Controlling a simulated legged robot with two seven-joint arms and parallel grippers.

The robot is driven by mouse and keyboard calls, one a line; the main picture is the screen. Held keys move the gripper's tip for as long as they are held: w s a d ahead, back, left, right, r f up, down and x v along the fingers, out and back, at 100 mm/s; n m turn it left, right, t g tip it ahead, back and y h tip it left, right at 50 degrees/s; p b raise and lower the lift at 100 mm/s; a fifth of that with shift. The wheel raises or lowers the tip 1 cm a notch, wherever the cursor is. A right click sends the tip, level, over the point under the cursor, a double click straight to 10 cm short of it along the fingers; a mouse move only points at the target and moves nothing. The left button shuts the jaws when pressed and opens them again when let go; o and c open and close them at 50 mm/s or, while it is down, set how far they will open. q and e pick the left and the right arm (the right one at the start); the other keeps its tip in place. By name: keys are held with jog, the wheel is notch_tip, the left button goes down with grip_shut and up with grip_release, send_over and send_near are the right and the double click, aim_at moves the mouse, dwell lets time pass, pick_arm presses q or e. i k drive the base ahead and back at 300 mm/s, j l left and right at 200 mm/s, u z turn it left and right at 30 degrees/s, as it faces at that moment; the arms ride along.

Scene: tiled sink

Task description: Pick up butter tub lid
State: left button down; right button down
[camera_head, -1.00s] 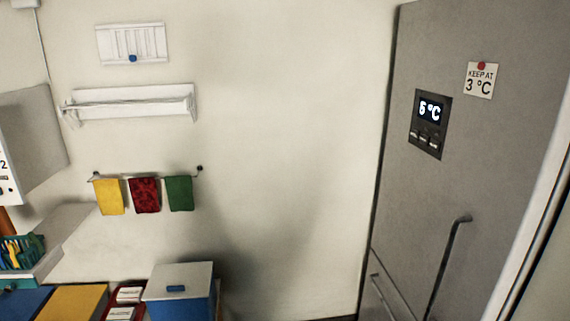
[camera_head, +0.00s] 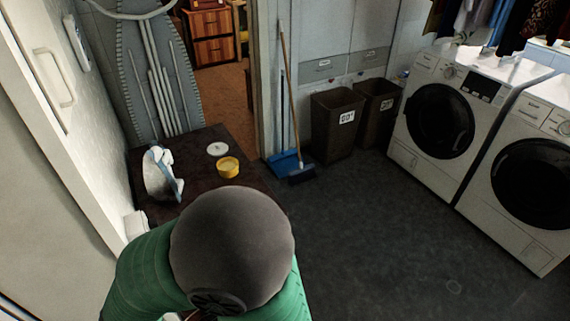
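A round white disc (camera_head: 218,149), which looks like the butter tub lid, lies flat on a dark brown tabletop (camera_head: 205,198). A round yellow tub (camera_head: 228,167) stands just in front of it and to its right, apart from it or nearly touching. Neither of my grippers is in view.
A large grey dome (camera_head: 232,245) above a green ribbed form fills the lower left and hides the table's near part; I cannot tell what it is. A white and blue object (camera_head: 160,173) stands left on the table. A blue dustpan (camera_head: 287,163), bins (camera_head: 335,125) and washing machines (camera_head: 437,120) stand right. The floor between is clear.

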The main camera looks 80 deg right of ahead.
aim_at(217, 148)
jog(key=z, duration=2.2)
